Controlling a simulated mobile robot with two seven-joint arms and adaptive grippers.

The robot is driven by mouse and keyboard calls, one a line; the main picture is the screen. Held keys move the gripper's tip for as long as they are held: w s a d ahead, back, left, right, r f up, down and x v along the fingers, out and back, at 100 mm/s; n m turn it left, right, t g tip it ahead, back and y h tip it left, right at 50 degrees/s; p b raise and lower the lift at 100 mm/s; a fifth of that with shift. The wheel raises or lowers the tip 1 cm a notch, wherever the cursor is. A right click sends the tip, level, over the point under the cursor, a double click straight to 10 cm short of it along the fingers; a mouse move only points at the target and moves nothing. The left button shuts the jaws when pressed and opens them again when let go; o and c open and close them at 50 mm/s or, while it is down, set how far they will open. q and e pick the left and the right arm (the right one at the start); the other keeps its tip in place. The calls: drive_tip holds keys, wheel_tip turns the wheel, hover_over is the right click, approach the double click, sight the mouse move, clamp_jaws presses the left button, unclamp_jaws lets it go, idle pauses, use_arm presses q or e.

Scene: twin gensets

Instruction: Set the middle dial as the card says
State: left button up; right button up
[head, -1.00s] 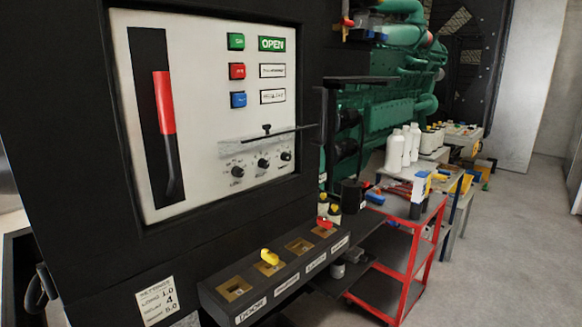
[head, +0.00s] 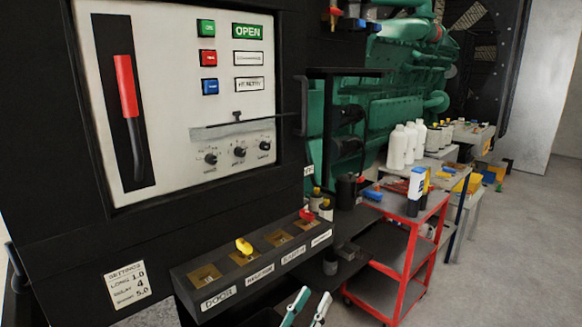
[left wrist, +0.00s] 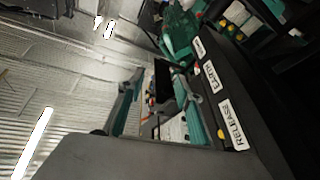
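The middle dial (head: 239,152) is a small black knob in a row of three on the white panel. Its pointer is too small to read. A clear flap (head: 230,131) with a dark edge and small knob sticks out just above the dials. The settings card (head: 128,285) is low on the dark cabinet and reads LONG 1.0, DELAY 4, SHORT 5.0. My left gripper (head: 309,305) is at the bottom edge of the head view, well below and right of the dials. Its fingers are apart and empty, also in the left wrist view (left wrist: 160,88). My right gripper is not in view.
A dark ledge (head: 222,308) with labelled square sockets juts out below the panel, carrying a yellow key (head: 243,246) and a red key (head: 306,215). A black bracket (head: 340,73) stands out right of the panel.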

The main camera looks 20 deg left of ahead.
use_arm(q)
drive_tip(key=w+a+r+n+t+y+b, duration=0.1)
drive_tip(key=w+a+r+n+t+y, duration=0.15)
drive_tip(key=r+n+y, duration=0.5)
drive_tip(key=w+a+r+n+t+y+b, duration=0.15)
drive_tip(key=a+r+n+y, duration=0.3)
drive_tip(key=r, duration=0.55)
drive_tip(key=n+g+y+b, duration=0.5)
drive_tip(key=n+g+y, duration=0.3)
drive_tip(key=n+g, duration=1.65)
approach(242, 154)
drive_tip(key=s+a+n+t, duration=0.1)
drive_tip(key=s+n+t, duration=0.2)
drive_tip(key=n+t, duration=0.25)
drive_tip(key=shift+f+x, duration=0.15)
drive_tip(key=shift+x, duration=1.2)
drive_tip(key=shift+f+x, duration=0.2)
drive_tip(key=shift+x, duration=1.1)
drive_tip(key=shift+f+x, duration=0.15)
drive_tip(key=shift+x, duration=1.2)
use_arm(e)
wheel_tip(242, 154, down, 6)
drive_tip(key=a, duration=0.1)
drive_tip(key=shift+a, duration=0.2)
use_arm(q)
clamp_jaws()
